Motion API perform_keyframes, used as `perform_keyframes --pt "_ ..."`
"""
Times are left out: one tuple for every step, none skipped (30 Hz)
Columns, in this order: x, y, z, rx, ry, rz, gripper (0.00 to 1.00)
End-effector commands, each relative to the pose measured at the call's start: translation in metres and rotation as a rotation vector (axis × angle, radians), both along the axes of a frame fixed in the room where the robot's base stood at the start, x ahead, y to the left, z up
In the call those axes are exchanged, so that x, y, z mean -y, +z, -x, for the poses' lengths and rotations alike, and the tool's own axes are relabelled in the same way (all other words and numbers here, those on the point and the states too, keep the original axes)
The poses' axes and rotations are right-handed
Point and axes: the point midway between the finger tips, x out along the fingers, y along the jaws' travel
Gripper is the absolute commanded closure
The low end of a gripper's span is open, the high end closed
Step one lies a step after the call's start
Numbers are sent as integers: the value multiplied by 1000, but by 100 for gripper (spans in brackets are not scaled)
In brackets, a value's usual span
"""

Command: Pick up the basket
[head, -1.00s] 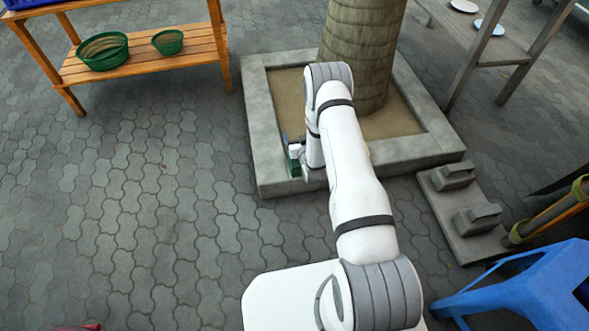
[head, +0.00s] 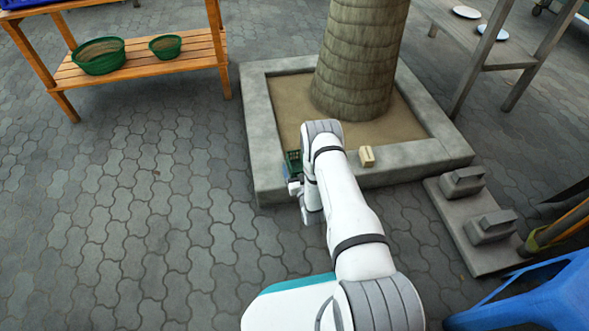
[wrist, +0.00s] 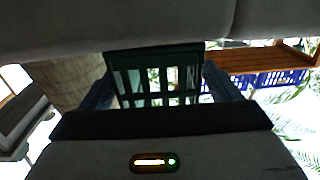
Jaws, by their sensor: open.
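A small dark green slatted basket (head: 293,160) shows at the left side of the stone planter, beside my wrist in the head view. My arm hides part of it. In the wrist view the basket (wrist: 155,72) is in the middle, between the two dark fingers of my gripper (wrist: 158,88). My gripper (head: 292,180) is open, close to the basket in the head view. I cannot tell whether the fingers touch it.
A stone planter (head: 257,130) surrounds a palm trunk (head: 360,60). A small tan block (head: 366,156) sits on its rim. A wooden shelf (head: 150,62) with green bowls stands at upper left. A blue stool (head: 545,295) is at lower right. Paving on the left is clear.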

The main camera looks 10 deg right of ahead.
Motion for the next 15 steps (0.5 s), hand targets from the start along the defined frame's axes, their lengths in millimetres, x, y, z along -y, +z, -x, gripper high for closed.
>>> perform_keyframes --pt "0 -3 -8 4 0 0 16" --pt "0 -2 -12 3 0 0 16" --pt "-1 -2 -15 3 0 0 16" --pt "-1 -2 -17 2 0 -1 16" --pt "-1 -1 -18 1 0 -1 16" --pt "-1 -1 -19 0 0 -1 16" --pt "-1 -1 -20 -1 0 -1 16" --pt "-1 0 -20 -1 0 -1 16" --pt "-1 0 -20 -1 0 -1 16" --pt "-1 0 -20 -1 -1 -1 16" --pt "0 0 -20 -1 -1 -1 16" --pt "0 0 -20 -1 -1 -1 16" --pt "0 0 -20 -1 -1 -1 19" --pt "0 0 -20 -1 -1 -1 21" --pt "0 0 -19 -1 -1 -1 25"
